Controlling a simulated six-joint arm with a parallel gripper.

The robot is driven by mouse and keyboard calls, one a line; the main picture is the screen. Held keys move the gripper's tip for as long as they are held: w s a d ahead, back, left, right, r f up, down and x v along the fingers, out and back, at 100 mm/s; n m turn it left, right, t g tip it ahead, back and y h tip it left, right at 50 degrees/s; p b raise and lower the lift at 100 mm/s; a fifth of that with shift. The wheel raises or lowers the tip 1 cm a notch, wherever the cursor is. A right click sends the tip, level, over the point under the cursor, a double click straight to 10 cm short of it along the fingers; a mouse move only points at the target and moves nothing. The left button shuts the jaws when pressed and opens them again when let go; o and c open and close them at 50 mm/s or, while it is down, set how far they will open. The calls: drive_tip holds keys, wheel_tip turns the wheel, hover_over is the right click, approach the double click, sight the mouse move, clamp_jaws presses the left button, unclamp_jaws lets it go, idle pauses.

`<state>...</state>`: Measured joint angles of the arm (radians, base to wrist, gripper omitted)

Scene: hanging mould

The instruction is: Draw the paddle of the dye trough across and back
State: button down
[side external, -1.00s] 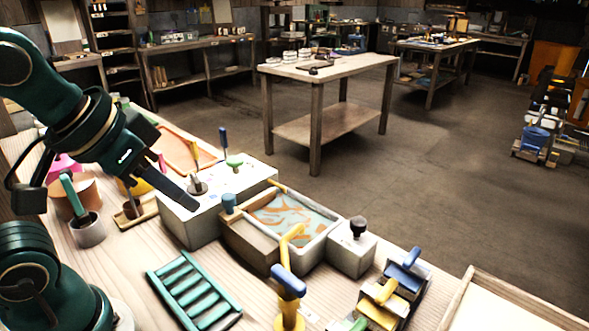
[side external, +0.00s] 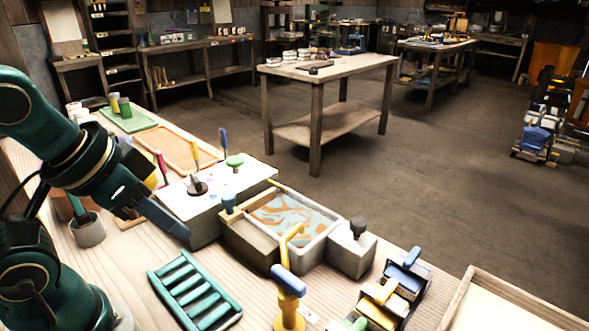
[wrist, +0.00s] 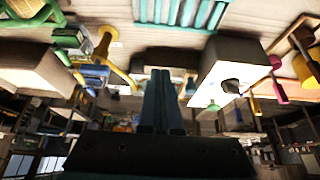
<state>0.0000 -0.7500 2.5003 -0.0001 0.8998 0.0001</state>
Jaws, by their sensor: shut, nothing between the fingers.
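The dye trough (side external: 318,249) is a grey-rimmed box of marbled blue and orange liquid at the middle of the bench in the side view. A thin yellow-orange stick (side external: 278,187) shows at its far left corner; I cannot tell whether it is the paddle. A blue knob (side external: 229,203) stands on the block at the trough's left. A yellow post with a blue grip (side external: 288,281) stands in front. My gripper (side external: 182,234) is shut and empty, left of the trough, before the white-topped box; its fingers also show in the wrist view (wrist: 160,75).
The white-topped box (side external: 213,187) stands left of the trough, and a block with a black knob (side external: 352,254) at its right. A green slatted rack (side external: 194,290) lies in front. Blue and yellow handled tools (side external: 393,290) sit at the right. Some bare bench surrounds the rack.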

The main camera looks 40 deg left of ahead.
idle(0.4)
drive_tip(key=c, duration=0.9)
unclamp_jaws()
drive_tip(key=o, duration=0.3)
drive_tip(key=shift+s+m, duration=0.1)
drive_tip(key=shift+m, duration=0.3)
drive_tip(key=w+r+m+g, duration=0.1)
drive_tip(key=w+r+m, duration=0.2)
drive_tip(key=r+m, duration=0.15)
drive_tip(key=m+g, duration=0.4)
hover_over(228, 195)
drive_tip(key=f, duration=0.4)
drive_tip(key=shift+d+f, duration=0.2)
drive_tip(key=shift+f, duration=0.2)
drive_tip(key=shift+a+f+g, duration=0.15)
drive_tip(key=shift+f+g, duration=0.15)
drive_tip(key=shift+f, duration=2.55)
